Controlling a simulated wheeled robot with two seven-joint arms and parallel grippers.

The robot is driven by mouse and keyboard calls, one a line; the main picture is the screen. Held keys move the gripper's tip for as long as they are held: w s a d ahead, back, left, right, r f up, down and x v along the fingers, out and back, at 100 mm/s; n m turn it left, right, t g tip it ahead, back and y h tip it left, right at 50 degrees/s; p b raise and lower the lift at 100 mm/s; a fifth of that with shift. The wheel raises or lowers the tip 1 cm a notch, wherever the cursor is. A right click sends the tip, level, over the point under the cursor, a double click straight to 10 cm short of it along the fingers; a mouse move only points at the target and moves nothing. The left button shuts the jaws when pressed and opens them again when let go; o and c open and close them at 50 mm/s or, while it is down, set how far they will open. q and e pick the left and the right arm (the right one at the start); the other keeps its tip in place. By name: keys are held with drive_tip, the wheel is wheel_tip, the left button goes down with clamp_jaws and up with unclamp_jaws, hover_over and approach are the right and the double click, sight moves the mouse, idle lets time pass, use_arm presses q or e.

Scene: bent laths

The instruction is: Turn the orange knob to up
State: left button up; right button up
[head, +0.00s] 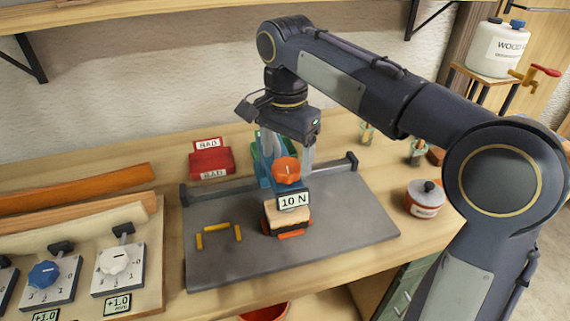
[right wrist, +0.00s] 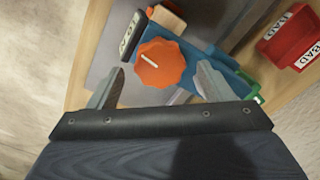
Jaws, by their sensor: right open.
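The orange knob (head: 286,170) sits on a blue fixture above a "10 N" label on the grey plate. A white line on its face points roughly up in the head view. In the right wrist view the knob (right wrist: 161,64) shows as a scalloped disc with a slanted white line. My right gripper (head: 291,158) is open above and around the knob's area, its fingers pointing down. In the right wrist view its two fingers (right wrist: 160,84) are spread on either side of the knob's near edge; I cannot tell whether they touch it. My left gripper is not in view.
A red "BAD" box (head: 211,160) stands behind the plate (head: 340,228), with a green box beside the fixture. A blue knob (head: 44,274) and a white knob (head: 114,261) are at left. A small pot (head: 425,199) stands at right.

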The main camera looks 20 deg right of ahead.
drive_tip(key=shift+f, duration=1.1)
drive_tip(key=shift+c, duration=0.2)
drive_tip(key=c, duration=0.9)
drive_tip(key=shift+c, duration=0.2)
